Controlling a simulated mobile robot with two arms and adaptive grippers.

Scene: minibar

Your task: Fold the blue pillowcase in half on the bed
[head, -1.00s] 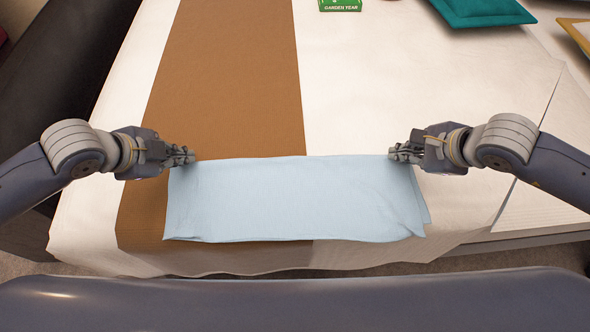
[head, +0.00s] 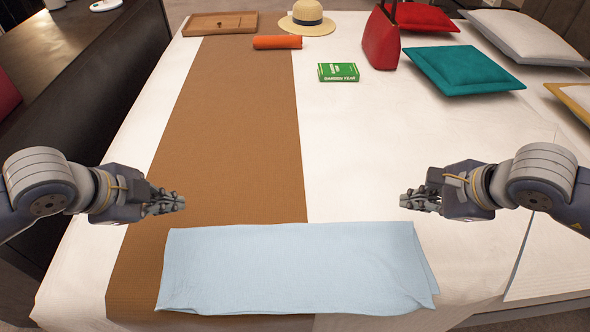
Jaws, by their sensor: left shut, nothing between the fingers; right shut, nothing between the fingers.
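The blue pillowcase (head: 295,268) lies flat on the near part of the bed (head: 370,150), partly over the brown runner (head: 235,130). It is a wide, folded rectangle, with a lower layer showing slightly past its right edge. My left gripper (head: 182,203) is shut and empty, just beyond the pillowcase's far left corner and apart from it. My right gripper (head: 404,201) is shut and empty, just beyond the far right corner and apart from it.
Toward the far side are a green box (head: 338,73), a red bag (head: 381,38), a teal pillow (head: 462,69), a straw hat (head: 307,18), an orange roll (head: 277,42) and a wooden tray (head: 220,23). The bed's middle is clear.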

